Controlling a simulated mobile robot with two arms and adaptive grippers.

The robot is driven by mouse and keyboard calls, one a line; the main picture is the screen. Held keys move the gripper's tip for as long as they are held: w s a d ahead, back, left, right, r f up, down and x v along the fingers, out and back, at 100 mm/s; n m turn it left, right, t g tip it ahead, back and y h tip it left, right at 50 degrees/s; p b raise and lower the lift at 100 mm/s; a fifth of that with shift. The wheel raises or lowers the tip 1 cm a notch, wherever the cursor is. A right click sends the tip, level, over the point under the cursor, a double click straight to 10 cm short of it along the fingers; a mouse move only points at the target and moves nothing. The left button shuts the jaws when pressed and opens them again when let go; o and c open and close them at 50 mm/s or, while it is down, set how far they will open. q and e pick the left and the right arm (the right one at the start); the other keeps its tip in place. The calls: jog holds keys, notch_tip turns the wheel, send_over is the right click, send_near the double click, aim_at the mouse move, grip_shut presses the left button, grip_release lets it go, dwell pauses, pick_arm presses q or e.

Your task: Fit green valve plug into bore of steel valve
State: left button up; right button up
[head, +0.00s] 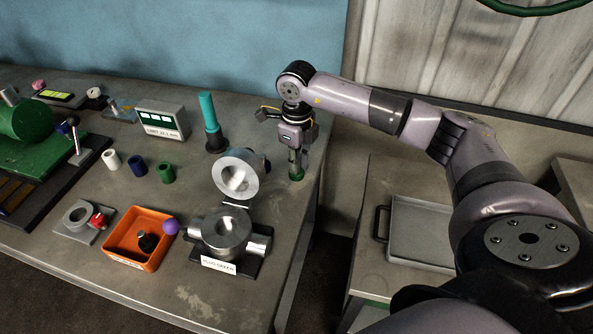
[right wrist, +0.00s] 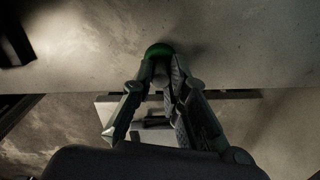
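The steel valve (head: 201,231) lies on a dark base near the table's front, with a label reading "PLUG GREEN" and a round steel face on top. I cannot make out its bore clearly. My right gripper (head: 295,168) points down near the table's right edge, to the right of and behind the valve. Its fingers converge on a green piece, likely the green valve plug (head: 296,175), at the fingertips. In the right wrist view the green rounded end (right wrist: 159,50) shows between the fingertips (right wrist: 162,68). My left gripper is in no view.
A round steel flanged part (head: 238,176) stands behind the valve. An orange bin (head: 122,251) is left of it. White (head: 110,160), blue (head: 138,166) and green (head: 165,172) cylinders stand further left. A teal-topped tool (head: 209,112) stands behind. A grey tray (head: 420,240) lies right.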

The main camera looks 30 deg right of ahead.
grip_shut()
jog(key=shift+r, duration=0.15)
